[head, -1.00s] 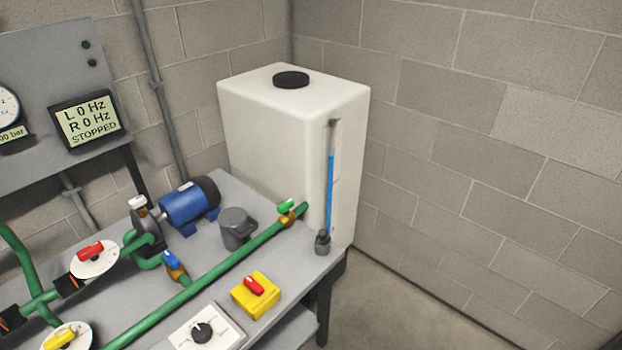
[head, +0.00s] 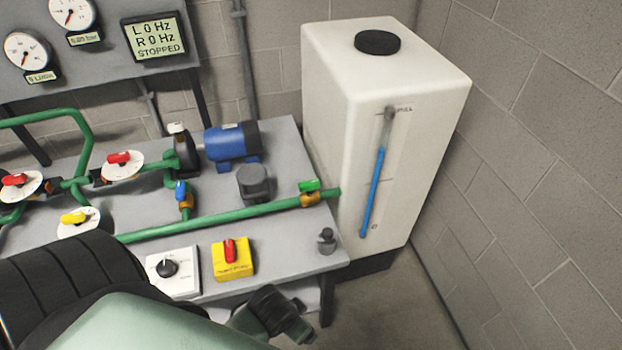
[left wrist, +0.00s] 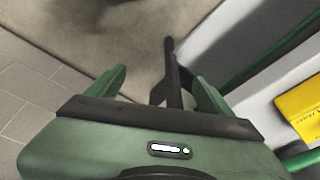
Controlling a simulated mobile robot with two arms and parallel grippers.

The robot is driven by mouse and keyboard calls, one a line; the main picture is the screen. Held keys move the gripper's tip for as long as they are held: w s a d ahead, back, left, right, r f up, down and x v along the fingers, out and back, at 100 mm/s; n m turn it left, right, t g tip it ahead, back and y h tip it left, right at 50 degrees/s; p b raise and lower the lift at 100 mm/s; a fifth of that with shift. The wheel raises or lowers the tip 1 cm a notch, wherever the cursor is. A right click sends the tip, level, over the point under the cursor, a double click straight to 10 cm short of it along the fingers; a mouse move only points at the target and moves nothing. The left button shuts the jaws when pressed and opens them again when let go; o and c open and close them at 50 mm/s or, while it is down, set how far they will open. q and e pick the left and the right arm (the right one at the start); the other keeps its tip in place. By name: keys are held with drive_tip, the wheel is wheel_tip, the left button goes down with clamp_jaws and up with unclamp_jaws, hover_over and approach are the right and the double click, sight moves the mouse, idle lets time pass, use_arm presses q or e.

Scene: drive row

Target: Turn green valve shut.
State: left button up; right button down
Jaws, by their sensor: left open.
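The green valve (head: 309,185) has a small green handle on a brass body. It sits near the right end of the long green pipe (head: 225,218), just before the white tank. The handle looks roughly in line with the pipe. My left arm comes in at the bottom left of the head view, low in front of the bench; its fingertips cannot be made out there. In the left wrist view my left gripper (left wrist: 158,90) is open and empty, its two green fingers apart over the floor beside the bench. The green valve is not seen in that view. My right gripper is not in view.
A yellow box with a red switch (head: 232,260) and a white dial box (head: 173,271) stand at the bench's front. A blue-handled valve (head: 181,192), grey pot (head: 254,182) and dark fitting (head: 326,241) are nearby. The white tank (head: 370,135) stands behind the bench's right end.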

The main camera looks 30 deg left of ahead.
use_arm(q)
wheel_tip(320, 180, up, 9)
drive_tip(key=w+d, duration=0.1)
drive_tip(key=w, duration=0.2)
drive_tip(key=w+a+n, duration=0.1)
drive_tip(key=w, duration=0.4)
drive_tip(key=w+a+f+n+g, duration=0.1)
drive_tip(key=w, duration=0.5)
drive_tip(key=w+a+n, duration=0.1)
drive_tip(key=w, duration=0.4)
drive_tip(key=shift+w+a+f+n+g, duration=0.25)
drive_tip(key=shift+n+g, duration=0.05)
drive_tip(key=shift+n, duration=0.1)
drive_tip(key=w+a+r+n, duration=0.3)
drive_tip(key=w+a, duration=0.3)
drive_tip(key=w, duration=0.1)
wheel_tip(320, 180, up, 8)
drive_tip(key=n+g, duration=0.1)
drive_tip(key=n, duration=0.4)
hover_over(309, 183)
drive_tip(key=shift+f, duration=0.2)
wheel_tip(309, 183, down, 8)
drive_tip(key=shift+w+r+p, duration=0.1)
drive_tip(key=shift+r+p, duration=0.15)
drive_tip(key=shift+p, duration=0.1)
